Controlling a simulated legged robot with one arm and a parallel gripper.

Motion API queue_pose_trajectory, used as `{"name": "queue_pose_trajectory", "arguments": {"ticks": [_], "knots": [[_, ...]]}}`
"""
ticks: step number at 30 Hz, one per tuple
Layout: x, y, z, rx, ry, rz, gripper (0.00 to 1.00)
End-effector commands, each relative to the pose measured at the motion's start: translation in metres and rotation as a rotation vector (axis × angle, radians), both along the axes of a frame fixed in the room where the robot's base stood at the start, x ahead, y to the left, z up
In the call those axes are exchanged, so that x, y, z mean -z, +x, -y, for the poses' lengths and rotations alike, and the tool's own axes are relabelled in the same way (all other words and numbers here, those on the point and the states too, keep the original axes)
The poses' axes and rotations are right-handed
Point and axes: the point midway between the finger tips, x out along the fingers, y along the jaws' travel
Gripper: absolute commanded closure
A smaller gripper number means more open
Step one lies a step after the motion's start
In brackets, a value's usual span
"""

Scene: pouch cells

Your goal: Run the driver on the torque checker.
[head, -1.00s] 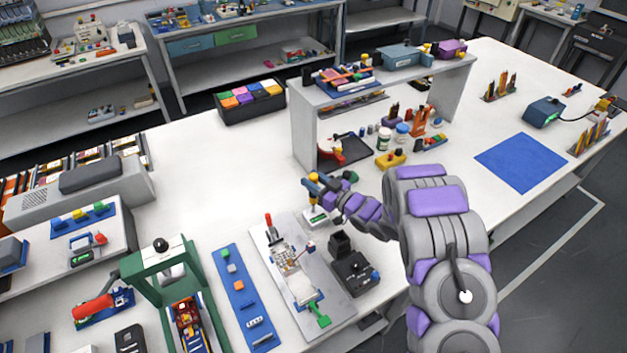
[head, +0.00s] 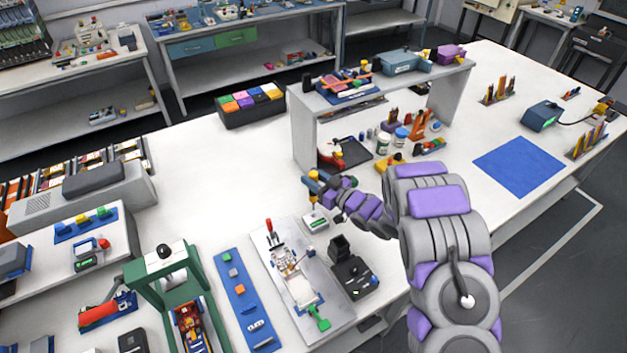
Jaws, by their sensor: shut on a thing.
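My gripper (head: 320,185) is shut on the driver (head: 313,177), which has a yellow body and a thin dark shaft. The driver stands roughly upright, its shaft pointing down. The torque checker (head: 316,222) is a small white box with a green display on the white bench, directly below the driver. The driver's lower end appears at the checker's top; whether it touches is too small to tell. My fingers hide part of the driver's body.
A metal fixture plate (head: 324,302) with a red-handled clamp lies in front of the checker. A black device (head: 352,278) stands to its right. The grey shelf riser (head: 304,140) stands behind. Clear bench (head: 225,190) lies to the left.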

Motion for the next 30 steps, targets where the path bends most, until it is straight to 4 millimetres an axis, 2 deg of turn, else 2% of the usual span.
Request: {"name": "queue_pose_trajectory", "arguments": {"ticks": [17,30], "knots": [[-0.034,0.001,0.0,0.0,0.001,0.003,0.95],[-0.035,0.0,0.0,0.0,0.001,0.002,0.95]]}}
